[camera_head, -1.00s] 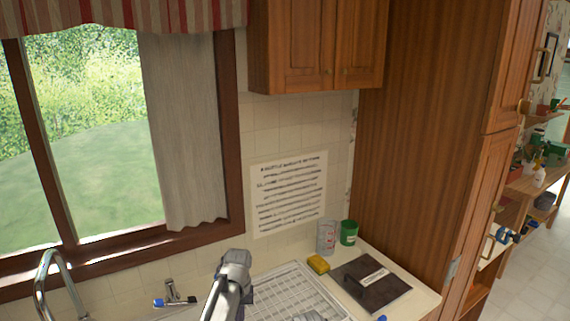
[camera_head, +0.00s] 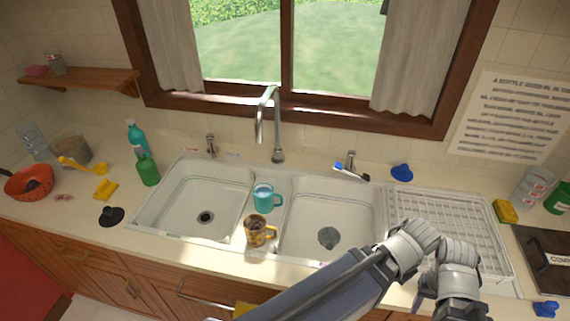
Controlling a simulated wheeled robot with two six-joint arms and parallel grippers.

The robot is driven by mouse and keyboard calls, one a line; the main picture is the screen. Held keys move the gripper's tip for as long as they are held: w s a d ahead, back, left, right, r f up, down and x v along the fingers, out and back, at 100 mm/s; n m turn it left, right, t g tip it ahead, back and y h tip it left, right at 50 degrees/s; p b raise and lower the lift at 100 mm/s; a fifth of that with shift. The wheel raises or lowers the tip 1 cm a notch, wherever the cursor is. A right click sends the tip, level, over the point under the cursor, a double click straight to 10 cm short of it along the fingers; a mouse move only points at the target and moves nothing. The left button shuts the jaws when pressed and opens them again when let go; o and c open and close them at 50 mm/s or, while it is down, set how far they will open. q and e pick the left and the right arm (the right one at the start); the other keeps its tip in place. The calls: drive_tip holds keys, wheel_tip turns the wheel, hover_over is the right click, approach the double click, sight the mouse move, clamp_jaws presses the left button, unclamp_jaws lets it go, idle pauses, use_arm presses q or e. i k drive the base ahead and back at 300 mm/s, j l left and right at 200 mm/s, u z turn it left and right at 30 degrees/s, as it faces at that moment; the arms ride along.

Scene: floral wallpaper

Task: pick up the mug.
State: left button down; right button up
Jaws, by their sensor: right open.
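Two mugs stand between the sink basins. A teal mug (camera_head: 266,198) is on the divider, with something pale inside and its handle to the right. A yellow-brown patterned mug (camera_head: 259,230) stands in front of it near the counter's front edge, handle to the right, dark inside. My right gripper (camera_head: 428,297) is at the lower right, in front of the drying rack and well to the right of both mugs. It is open; its fingers are partly hidden by my wrist. My left gripper is not in view.
The left basin (camera_head: 178,205) and right basin (camera_head: 300,235) flank the mugs. A tall faucet (camera_head: 262,125) rises behind them. The drying rack (camera_head: 440,212) is at right. A green bottle (camera_head: 147,170), black plunger-like piece (camera_head: 111,216) and orange bowl (camera_head: 30,184) stand left.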

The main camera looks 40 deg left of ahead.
sight(264, 194)
drive_tip(key=u, duration=1.05)
